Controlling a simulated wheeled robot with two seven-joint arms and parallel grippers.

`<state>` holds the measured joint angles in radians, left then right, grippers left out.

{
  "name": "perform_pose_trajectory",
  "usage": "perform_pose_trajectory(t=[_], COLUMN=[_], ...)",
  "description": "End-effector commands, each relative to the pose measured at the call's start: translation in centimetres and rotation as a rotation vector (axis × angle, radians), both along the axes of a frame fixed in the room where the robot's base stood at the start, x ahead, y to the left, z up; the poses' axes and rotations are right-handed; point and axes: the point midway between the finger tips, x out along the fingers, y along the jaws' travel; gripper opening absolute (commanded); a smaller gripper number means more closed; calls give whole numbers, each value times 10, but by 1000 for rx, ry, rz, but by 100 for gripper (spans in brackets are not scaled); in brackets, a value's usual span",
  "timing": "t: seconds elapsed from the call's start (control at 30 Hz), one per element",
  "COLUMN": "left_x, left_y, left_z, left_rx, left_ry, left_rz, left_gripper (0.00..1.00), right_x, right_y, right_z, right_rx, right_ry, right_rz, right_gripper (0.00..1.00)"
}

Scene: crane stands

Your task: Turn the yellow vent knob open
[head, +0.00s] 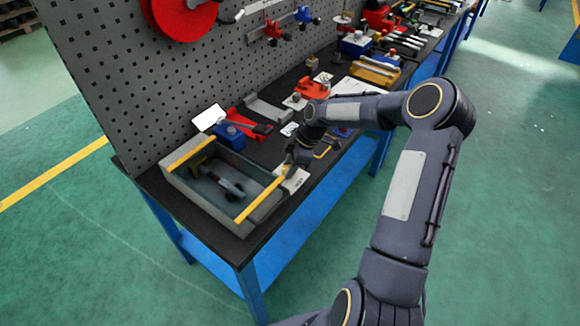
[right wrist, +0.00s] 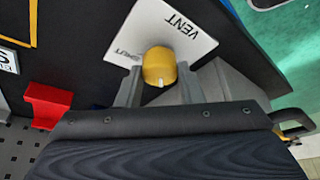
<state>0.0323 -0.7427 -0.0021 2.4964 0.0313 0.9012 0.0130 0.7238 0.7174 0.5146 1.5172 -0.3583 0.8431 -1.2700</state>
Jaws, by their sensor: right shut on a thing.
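The yellow vent knob (right wrist: 159,66) stands on a white plate (right wrist: 205,40) lettered VENT, upside down in the right wrist view. A smaller label on the plate, left of the knob, seems to read SHUT. A white mark on the knob points to the bottom of that view. My right gripper (right wrist: 159,80) has one finger on each side of the knob and is shut on it. In the head view the right gripper (head: 291,160) is over the plate (head: 295,180) near the bench's front edge, mostly hiding the knob. My left gripper is not in view.
A grey tray (head: 181,200) with yellow edges is just left of the gripper. A blue block (head: 230,136) and a red holder (head: 250,125) stand behind it. A grey pegboard (head: 140,90) rises along the back. More tools crowd the bench's far end.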

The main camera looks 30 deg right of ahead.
Motion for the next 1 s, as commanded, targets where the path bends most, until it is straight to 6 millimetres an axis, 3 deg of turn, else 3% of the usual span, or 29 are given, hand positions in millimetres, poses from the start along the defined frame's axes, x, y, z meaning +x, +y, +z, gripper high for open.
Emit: perform_pose_trajectory(t=[0.7,0.73,0.9,1.0], left_x=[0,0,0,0], left_y=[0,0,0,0], left_z=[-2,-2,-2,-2], left_rx=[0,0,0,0], left_ry=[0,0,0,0], left_rz=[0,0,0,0], left_gripper=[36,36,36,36], right_x=[0,0,0,0], right_y=[-1,-1,-1,-1], right_z=[0,0,0,0], right_rx=[-2,-2,-2,-2], right_ry=[-1,-1,0,0], right_rz=[79,79,79,79], right_gripper=[11,35,56,56])
